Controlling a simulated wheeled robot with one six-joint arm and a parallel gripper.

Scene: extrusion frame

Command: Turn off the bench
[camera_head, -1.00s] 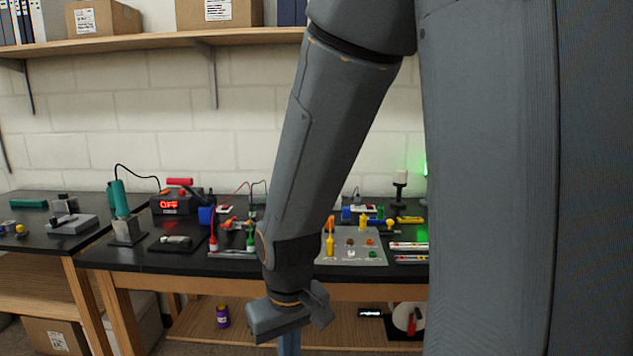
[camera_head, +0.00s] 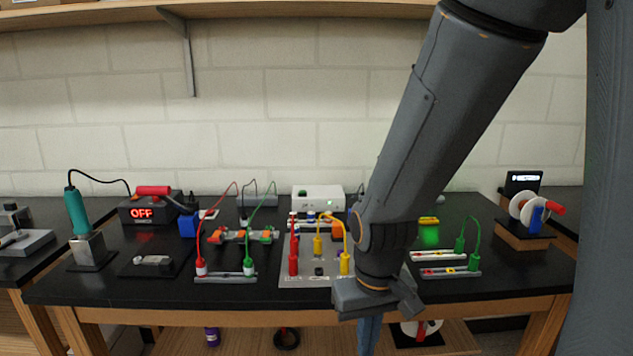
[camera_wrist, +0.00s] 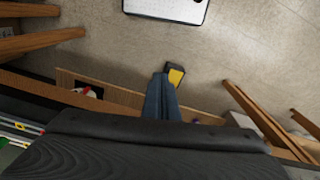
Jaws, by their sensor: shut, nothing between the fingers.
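The black-topped bench (camera_head: 300,292) stands in front of me in the head view. A box with a red "OFF" display (camera_head: 141,213) sits at its left rear. A white box (camera_head: 318,198) with a small green light stands at the back middle. A yellow-topped item with a green glow (camera_head: 429,232) is right of my arm. My gripper (camera_head: 369,338) points down before the bench's front edge, apart from everything. In the wrist view its blue-grey fingers (camera_wrist: 163,98) are together and empty. My arm hides part of the bench's middle right.
A teal iron (camera_head: 77,212) stands in a holder at left. Boards with red, yellow and green leads (camera_head: 225,276) cover the middle. A spool stand (camera_head: 525,238) is at the right end. A wall shelf (camera_head: 100,14) runs above. The wrist view shows floor (camera_wrist: 120,55) below.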

